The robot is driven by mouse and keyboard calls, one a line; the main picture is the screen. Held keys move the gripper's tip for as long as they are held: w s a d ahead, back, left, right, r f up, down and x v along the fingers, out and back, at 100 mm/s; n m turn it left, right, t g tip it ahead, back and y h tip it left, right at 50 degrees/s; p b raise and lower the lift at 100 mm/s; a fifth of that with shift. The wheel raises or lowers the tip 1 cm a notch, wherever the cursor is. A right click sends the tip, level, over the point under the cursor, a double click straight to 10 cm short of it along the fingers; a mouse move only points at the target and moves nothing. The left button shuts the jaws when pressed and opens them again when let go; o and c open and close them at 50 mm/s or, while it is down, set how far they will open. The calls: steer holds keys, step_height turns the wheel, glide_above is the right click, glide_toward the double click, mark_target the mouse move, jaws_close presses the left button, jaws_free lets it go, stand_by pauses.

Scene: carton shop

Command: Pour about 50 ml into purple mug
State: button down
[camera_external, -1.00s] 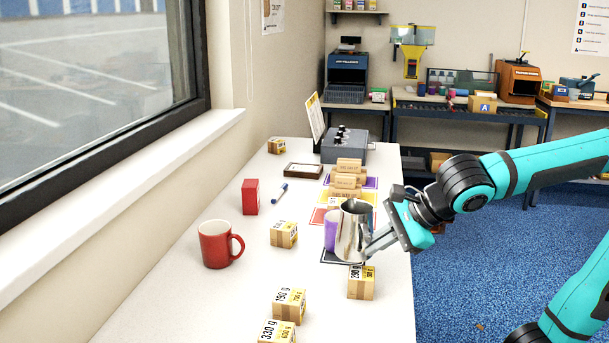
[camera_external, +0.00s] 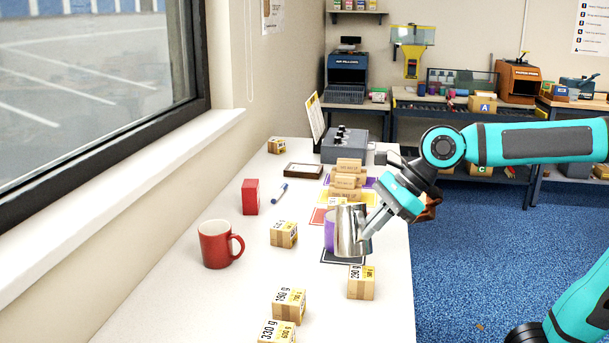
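A shiny metal pitcher (camera_external: 350,232) is held by my gripper (camera_external: 372,228) above the table's right side. The pitcher is tilted, with its upper part toward the left. The purple mug (camera_external: 329,232) shows as a strip at the pitcher's left; the pitcher hides most of it. The mug stands by a dark-edged mat (camera_external: 343,259). My gripper appears shut on the pitcher's handle side, though the fingertips are small and partly hidden. No liquid stream can be seen, and the level in the mug is hidden.
A red mug (camera_external: 215,245) stands to the left. Small cartons (camera_external: 361,283) stand in front and at the left. Behind are stacked cartons (camera_external: 347,182), a red box (camera_external: 250,197), a pen (camera_external: 279,193) and a grey device (camera_external: 345,146).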

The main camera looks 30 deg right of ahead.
mark_target(363, 205)
steer(key=w+g, duration=0.1)
steer(key=w+d+m+y, duration=0.1)
steer(key=shift+w+d+f+g, duration=0.1)
steer(key=shift+w+d+g, duration=0.05)
steer(key=shift+w+g, duration=0.25)
steer(key=w+r+g, duration=0.1)
steer(key=w+d+r+m+g+y, duration=0.1)
steer(key=r, duration=0.1)
steer(key=r+g+y, duration=0.1)
steer(key=r, duration=0.1)
steer(key=shift+w+d+m+g, duration=0.2)
steer(key=shift+w+m+g, duration=0.1)
steer(key=shift+w+m, duration=0.1)
steer(key=shift+w+d+r+m+g+y, duration=0.2)
steer(key=shift+w+r+m+g+y, duration=0.2)
steer(key=shift+w+r+g, duration=0.15)
steer(key=shift+w+d+r, duration=0.1)
steer(key=shift+w, duration=0.05)
steer(key=shift+w+d+r+m+g+y+b, duration=0.2)
steer(key=shift+w+d+g+y, duration=0.1)
steer(key=shift+w, duration=0.15)
steer(key=shift+w+d+r+m+g+y+b, duration=0.15)
steer(key=shift+w+r+g+y, duration=0.1)
steer(key=shift+w, duration=0.2)
steer(key=shift+w+d+r, duration=0.1)
steer(key=shift+w, duration=0.15)
steer(key=shift+w+d+f+m+g+y+b, duration=0.3)
steer(key=shift+w+g+y+b, duration=0.2)
steer(key=shift+b, duration=0.35)
stand_by(1.6)
